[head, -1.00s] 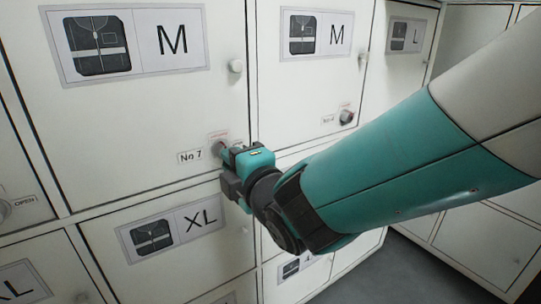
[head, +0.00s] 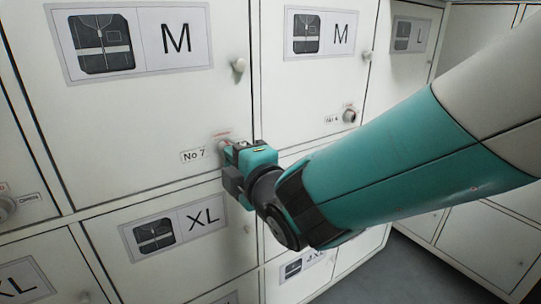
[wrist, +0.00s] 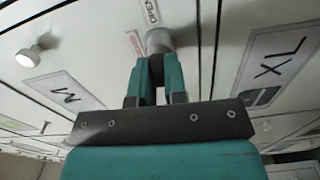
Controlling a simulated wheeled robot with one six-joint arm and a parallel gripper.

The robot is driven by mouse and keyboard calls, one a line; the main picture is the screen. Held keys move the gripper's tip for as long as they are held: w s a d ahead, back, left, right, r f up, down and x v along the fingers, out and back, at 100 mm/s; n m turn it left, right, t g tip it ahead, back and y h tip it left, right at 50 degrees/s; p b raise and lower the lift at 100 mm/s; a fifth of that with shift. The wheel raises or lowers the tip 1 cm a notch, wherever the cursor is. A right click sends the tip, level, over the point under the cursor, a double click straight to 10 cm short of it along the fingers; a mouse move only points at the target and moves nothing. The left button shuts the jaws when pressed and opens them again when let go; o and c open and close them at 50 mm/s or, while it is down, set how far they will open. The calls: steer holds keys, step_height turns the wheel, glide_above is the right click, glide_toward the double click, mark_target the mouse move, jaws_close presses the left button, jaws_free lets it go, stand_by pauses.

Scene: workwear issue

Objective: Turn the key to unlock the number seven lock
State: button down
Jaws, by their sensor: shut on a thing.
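In the wrist view the lock is a round metal cylinder (wrist: 160,40) straight ahead of the fingertips. My gripper (head: 230,150) is right at this lock, and its teal fingers (wrist: 157,62) are close together at the lock's face. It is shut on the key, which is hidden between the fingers. How far the key is turned cannot be seen.
An XL door (head: 185,228) lies below. Another lock (head: 349,116) is on the M door to the right. My arm covers the lower right; grey floor (head: 400,275) shows beneath it.

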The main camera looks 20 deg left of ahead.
steer(key=shift+m+b, duration=1)
steer(key=shift+m, duration=1)
steer(key=shift+m+b, duration=0.3)
steer(key=shift+a+m+b, duration=0.1)
steer(key=shift+m+b, duration=0.4)
steer(key=shift+m, duration=0.3)
steer(key=shift+w+r+m+b, duration=0.1)
steer(key=shift+m+b, duration=0.6)
steer(key=shift+m, duration=0.6)
